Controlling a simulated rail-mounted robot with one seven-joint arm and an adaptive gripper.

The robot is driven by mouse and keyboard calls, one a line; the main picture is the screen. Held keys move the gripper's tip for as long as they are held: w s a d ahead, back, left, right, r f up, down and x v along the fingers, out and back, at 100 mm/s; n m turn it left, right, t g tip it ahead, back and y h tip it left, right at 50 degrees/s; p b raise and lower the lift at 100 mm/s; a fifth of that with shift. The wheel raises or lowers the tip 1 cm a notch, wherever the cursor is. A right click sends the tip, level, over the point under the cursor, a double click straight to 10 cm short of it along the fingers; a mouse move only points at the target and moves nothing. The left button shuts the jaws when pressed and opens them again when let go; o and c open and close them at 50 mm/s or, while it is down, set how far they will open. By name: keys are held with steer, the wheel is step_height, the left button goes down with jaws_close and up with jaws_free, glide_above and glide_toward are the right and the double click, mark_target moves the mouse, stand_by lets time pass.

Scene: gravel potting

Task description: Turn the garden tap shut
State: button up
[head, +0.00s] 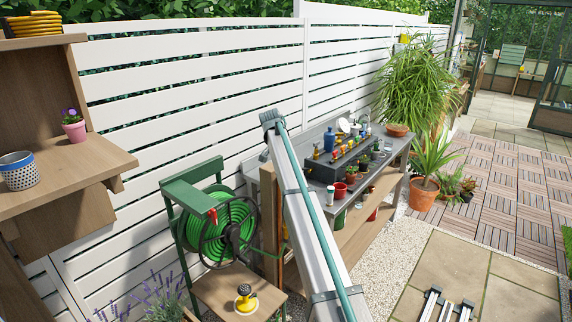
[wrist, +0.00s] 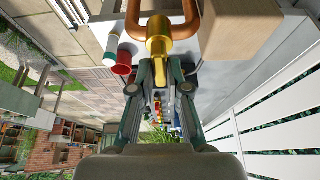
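The garden tap (wrist: 158,42) shows in the wrist view as a brass body on a bent copper pipe (wrist: 133,22). A narrower brass part reaches down between my fingertips. My gripper (wrist: 160,76) is at the tap, with one finger on each side of this part. The fingers stand apart, and I cannot tell whether either touches the brass. The tap's handle is not clearly made out. In the head view my own arm crosses the middle of the picture, and neither the tap nor my gripper can be made out there.
A potting bench (head: 385,178) with pots and bottles stands against the white slatted fence (head: 200,85). A green hose reel (head: 230,225) stands left of my arm. A red pot (wrist: 122,66) and a wooden block (wrist: 238,25) are near the tap. Paving on the right is largely clear.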

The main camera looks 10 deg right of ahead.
steer(key=o, duration=0.3)
steer(key=v, duration=1.2)
